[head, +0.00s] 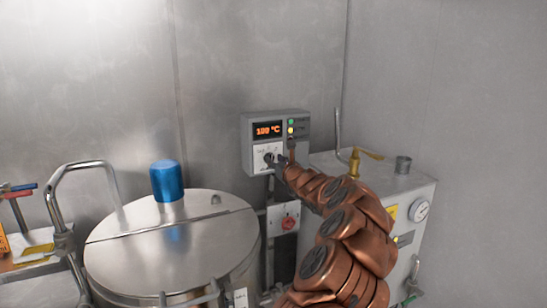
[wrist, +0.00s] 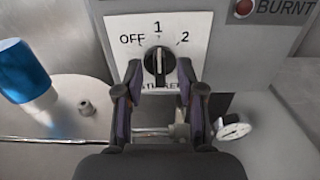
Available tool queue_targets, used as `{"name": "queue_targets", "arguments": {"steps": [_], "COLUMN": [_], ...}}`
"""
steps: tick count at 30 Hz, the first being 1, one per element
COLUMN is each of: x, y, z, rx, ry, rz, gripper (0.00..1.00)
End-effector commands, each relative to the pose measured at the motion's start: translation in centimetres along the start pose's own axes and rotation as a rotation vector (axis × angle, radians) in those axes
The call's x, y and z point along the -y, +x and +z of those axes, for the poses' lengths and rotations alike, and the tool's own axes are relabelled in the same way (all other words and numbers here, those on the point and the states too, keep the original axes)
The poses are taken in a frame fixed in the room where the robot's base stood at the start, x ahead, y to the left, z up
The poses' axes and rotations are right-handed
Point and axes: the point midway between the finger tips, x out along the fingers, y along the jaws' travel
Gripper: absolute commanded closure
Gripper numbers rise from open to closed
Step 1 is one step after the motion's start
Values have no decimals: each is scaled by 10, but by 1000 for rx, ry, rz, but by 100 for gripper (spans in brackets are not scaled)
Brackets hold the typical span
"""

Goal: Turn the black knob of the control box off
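The control box (head: 248,132) is a grey box on the metal wall, with an orange display reading about 100 °C. Its black knob (wrist: 159,63) sits on a white plate (wrist: 202,28) marked OFF at left, 1 at top and 2 at right. The knob's grip stands upright, in line with the 1. My gripper (wrist: 160,68) is open, with one fingertip on each side of the knob and gaps visible between. I cannot tell how deep the fingertips reach. In the head view my gripper (head: 277,161) is at the box's lower front, partly covering the knob area.
A steel drum with a lid (head: 215,222) and a blue cap (head: 166,181) stands at left. A red switch (head: 287,222) is below the box. A white machine (head: 420,190) with a gauge (head: 419,210) and brass valve (head: 355,160) stands at right, behind my arm.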

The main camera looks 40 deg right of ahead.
Motion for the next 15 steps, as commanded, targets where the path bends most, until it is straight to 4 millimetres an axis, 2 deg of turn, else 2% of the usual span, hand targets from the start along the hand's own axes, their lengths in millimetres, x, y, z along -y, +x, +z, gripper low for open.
{"name": "queue_targets", "arguments": {"steps": [6, 15], "x": [0, 0], "y": [13, 17], "z": [0, 0], "rx": [-2, 0], "ry": [-2, -1], "rz": [-1, 1], "gripper": [61, 61]}}
